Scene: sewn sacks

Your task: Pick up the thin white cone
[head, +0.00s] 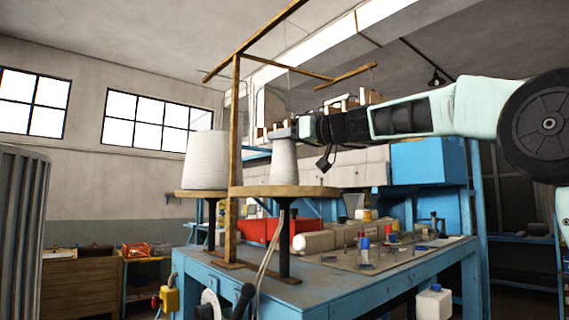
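The thin white cone (284,163) stands upright on a round wooden disc (320,191) on a dark post, right of a wooden upright. My gripper (281,131) reaches in from the right, with its fingers at the narrow top of this cone. The fingers are small and overlap the cone's tip, so I cannot tell whether they are closed on it. The cone's base appears to rest on the disc. A wider white cone (206,160) stands on the left disc (190,193).
The wooden upright (233,150) and overhead bars stand close to the left of my gripper. The blue table (400,270) below holds a cream roll (314,241), a red object (262,230) and small bottles. A blue box (428,162) is behind my arm.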

